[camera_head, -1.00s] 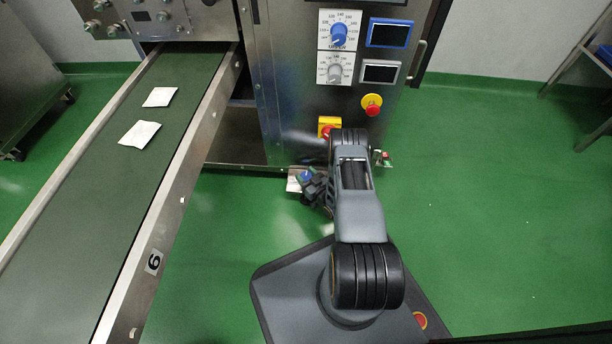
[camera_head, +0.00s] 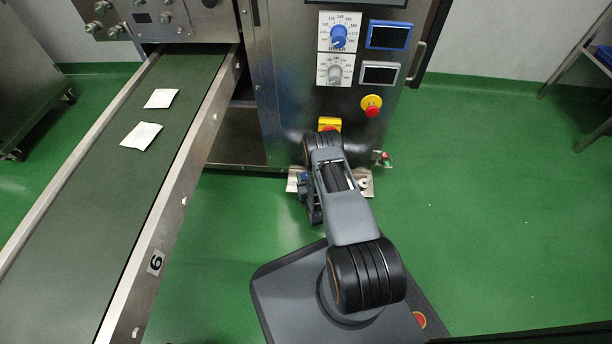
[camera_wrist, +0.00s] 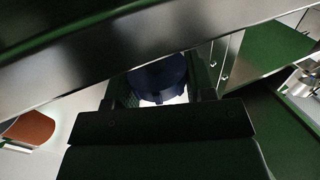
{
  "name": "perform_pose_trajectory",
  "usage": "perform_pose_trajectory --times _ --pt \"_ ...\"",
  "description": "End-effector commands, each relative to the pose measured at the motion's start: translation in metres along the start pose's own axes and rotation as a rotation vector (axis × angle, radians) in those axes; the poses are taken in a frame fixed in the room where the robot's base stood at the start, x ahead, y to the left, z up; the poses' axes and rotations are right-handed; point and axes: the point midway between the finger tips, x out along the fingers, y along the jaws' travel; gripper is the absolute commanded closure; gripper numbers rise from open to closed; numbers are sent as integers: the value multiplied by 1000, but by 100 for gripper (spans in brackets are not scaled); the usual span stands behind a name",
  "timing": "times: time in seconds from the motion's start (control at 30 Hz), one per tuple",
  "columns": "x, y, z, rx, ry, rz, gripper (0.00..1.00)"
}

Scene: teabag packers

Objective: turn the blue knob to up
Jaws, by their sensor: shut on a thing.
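The blue knob (camera_head: 338,37) sits on a white dial plate at the top of the steel machine's front in the head view. It stands clear of my arm, and its pointing direction is too small to tell surely. My gripper is low in front of the machine, mostly hidden behind my arm in the head view. In the wrist view my gripper (camera_wrist: 158,92) has its dark fingers on either side of a dark blue rounded thing (camera_wrist: 158,76) and is shut on it. I cannot tell what that thing is.
A grey knob (camera_head: 335,75) is under the blue one, beside two small screens (camera_head: 389,35). A red stop button (camera_head: 372,106) and a yellow box (camera_head: 329,124) are lower. A conveyor (camera_head: 108,190) with two white packets runs at left. Green floor is free at right.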

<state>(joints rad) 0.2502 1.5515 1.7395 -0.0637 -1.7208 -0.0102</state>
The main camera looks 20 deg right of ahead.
Motion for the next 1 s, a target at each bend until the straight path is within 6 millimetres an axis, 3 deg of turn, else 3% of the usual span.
perform_pose_trajectory --times 0.6,1.0 --pt "-1 -4 1 2 -1 571 74" --pt "-1 -2 1 1 -3 859 74"
